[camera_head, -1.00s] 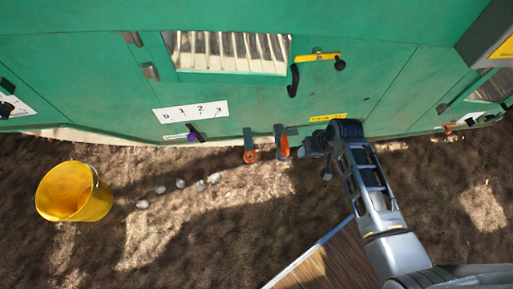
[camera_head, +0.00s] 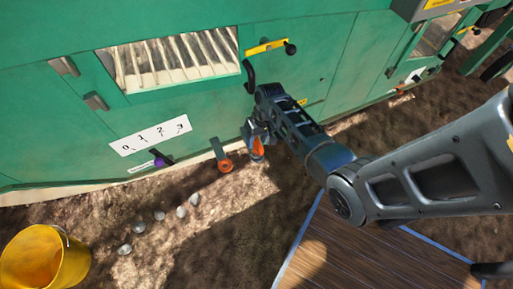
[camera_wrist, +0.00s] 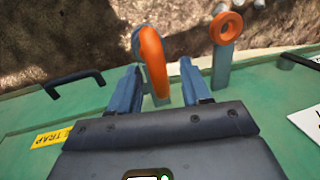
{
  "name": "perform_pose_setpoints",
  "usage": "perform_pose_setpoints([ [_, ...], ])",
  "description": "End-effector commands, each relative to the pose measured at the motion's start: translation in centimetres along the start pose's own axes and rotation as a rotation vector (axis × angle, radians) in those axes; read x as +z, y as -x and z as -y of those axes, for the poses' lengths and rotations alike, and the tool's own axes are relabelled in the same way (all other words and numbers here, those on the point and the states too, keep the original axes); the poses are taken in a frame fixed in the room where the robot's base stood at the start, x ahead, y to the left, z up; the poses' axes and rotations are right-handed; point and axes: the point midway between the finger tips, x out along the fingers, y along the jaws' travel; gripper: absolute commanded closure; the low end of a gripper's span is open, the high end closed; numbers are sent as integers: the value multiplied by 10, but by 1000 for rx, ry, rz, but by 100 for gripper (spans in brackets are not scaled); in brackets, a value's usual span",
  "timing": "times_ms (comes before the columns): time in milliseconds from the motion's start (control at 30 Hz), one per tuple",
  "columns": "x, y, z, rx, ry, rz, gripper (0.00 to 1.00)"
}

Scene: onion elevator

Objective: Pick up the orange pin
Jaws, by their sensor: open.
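The orange pin (camera_head: 257,148) sits at a bracket low on the green machine's side. In the wrist view the pin (camera_wrist: 153,58) is a curved orange loop reaching between the two fingers. My gripper (camera_wrist: 159,68) is open, one finger on each side of the pin; I cannot tell whether either finger touches it. In the head view my gripper (camera_head: 258,138) is at the pin and partly hides it. A second orange piece, a ring (camera_head: 225,166), is on a grey bracket just left; it also shows in the wrist view (camera_wrist: 228,27).
The green machine (camera_head: 330,60) fills the back, with a yellow lever (camera_head: 266,47) above and a purple-tipped pointer (camera_head: 159,162) under a numbered scale. A yellow bucket (camera_head: 35,262) and several pale onions (camera_head: 139,227) are on the ground. A wooden platform (camera_head: 370,250) lies front right.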

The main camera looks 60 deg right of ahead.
Motion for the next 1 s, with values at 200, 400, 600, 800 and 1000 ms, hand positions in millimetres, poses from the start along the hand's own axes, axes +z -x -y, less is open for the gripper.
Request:
perform_pose_setpoints([
  [200,0,-12,0,0,-1,-1,52],
  [400,0,-12,0,0,0,-1,56],
  [600,0,-12,0,0,0,-1,75],
  [800,0,-12,0,0,0,-1,94],
  [1000,-1,-11,0,0,0,-2,100],
])
